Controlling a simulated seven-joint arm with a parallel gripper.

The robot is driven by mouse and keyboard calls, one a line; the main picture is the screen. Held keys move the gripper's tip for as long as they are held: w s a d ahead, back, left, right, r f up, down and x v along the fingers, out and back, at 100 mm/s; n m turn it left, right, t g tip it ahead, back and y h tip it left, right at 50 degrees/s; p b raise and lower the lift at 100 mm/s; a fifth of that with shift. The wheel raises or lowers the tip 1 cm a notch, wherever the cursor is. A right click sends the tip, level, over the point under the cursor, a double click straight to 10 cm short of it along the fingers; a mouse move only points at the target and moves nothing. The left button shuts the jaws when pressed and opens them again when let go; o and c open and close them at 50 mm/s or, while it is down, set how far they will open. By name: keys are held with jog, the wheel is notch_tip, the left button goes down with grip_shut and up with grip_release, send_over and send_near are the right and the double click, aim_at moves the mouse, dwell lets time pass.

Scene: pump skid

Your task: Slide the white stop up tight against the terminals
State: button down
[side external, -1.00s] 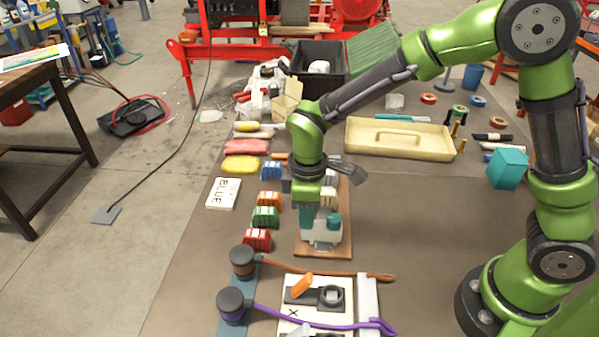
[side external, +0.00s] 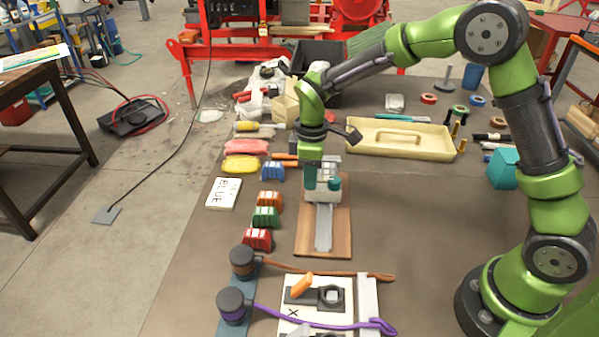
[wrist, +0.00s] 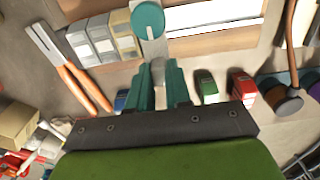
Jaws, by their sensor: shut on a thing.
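The white stop (side external: 321,195), with a round teal knob, sits on the metal rail (side external: 323,230) on a wooden board (side external: 342,235). My gripper (side external: 311,183) has its teal fingers closed on the stop. In the wrist view, the fingers (wrist: 160,85) meet the pale stop body (wrist: 155,50) below the teal knob (wrist: 148,18). The terminals, grey and beige blocks (wrist: 101,38), stand in a row left of the stop. The beige one (wrist: 123,36) is nearest the stop, very close; I cannot tell whether they touch. In the side view my gripper partly hides the terminals.
Red (side external: 257,239), green (side external: 265,216), orange (side external: 269,198) and blue (side external: 272,171) blocks stand left of the board. A cream tray (side external: 400,152) stands at the back right. The mat right of the board is clear.

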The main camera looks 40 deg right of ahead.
jog(key=c, duration=1)
grip_release()
jog(key=shift+w, duration=0.1)
jog(key=shift+c, duration=0.2)
notch_tip(320, 180, up, 17)
jog(key=s+d+m+t+y, duration=0.1)
jog(key=s+d+m+t, duration=0.1)
jog(key=s+m, duration=0.4)
jog(key=s+d+m+t+y, duration=0.1)
jog(key=s+m+t, duration=0.4)
jog(key=s, duration=1)
jog(key=shift+d+r+m, duration=0.3)
jog(key=shift+d+m, duration=0.55)
jog(key=shift+m, duration=0.15)
